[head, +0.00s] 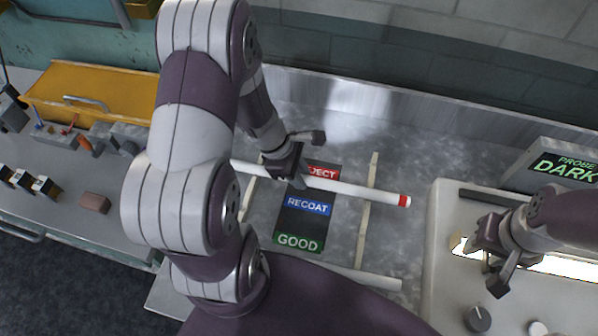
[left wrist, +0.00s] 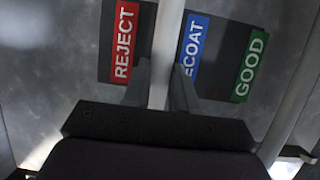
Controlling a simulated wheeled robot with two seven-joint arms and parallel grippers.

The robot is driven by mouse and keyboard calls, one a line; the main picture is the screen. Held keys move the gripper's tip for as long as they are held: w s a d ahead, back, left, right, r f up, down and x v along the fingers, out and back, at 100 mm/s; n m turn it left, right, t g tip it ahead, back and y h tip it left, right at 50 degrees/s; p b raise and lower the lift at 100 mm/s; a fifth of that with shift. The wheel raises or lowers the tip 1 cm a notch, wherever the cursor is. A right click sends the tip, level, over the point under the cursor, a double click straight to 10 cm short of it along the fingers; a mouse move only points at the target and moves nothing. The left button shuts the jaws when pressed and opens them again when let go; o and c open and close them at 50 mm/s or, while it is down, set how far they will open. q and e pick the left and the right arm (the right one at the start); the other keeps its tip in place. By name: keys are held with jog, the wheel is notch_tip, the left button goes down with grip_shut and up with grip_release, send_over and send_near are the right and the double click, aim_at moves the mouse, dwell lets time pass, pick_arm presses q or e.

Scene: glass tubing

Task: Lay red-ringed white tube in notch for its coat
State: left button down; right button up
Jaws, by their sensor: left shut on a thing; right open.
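The white tube (head: 350,188) has a red ring (head: 404,201) near its right end. My left gripper (head: 299,178) is shut on it near its middle, and my arm hides part of its left side. In the left wrist view the tube (left wrist: 166,45) runs between the fingers, over the strip between the REJECT label (left wrist: 124,42) and the RECOAT label (left wrist: 193,48). Two pale notched rails stand left (head: 249,197) and right (head: 369,205) of the label board (head: 291,225). I cannot tell whether the tube touches them. My right gripper (head: 490,262) is open and empty.
Another white tube (head: 362,277) lies at the front, beyond the GOOD label (head: 298,242). A pale bench unit with a lit slot (head: 565,265) and a knob (head: 477,317) is under my right gripper. The probe display (head: 566,165) reads DARK. A yellow drawer box (head: 95,95) stands left.

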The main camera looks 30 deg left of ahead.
pick_arm(q)
jog(key=c, duration=0.9)
grip_release()
jog(key=shift+f, duration=0.1)
pick_arm(e)
jog(key=shift+f, duration=0.1)
pick_arm(q)
jog(key=shift+r+p, duration=0.7)
jog(key=p+v, duration=0.2)
jog(key=v, duration=0.9)
jog(key=s+d+r+m+y, duration=0.1)
jog(key=d+m+y, duration=0.1)
jog(key=m, duration=0.8)
jog(key=s+d+r+m+y, duration=0.1)
jog(key=d+m, duration=0.3)
jog(key=m, duration=0.6)
jog(key=shift+s+d+m+y, duration=0.2)
jog(key=shift+s+m+y, duration=0.2)
jog(key=shift+y, duration=0.3)
pick_arm(e)
notch_tip(320, 180, up, 3)
jog(key=shift+a+f, duration=0.1)
pick_arm(q)
jog(key=shift+d, duration=0.1)
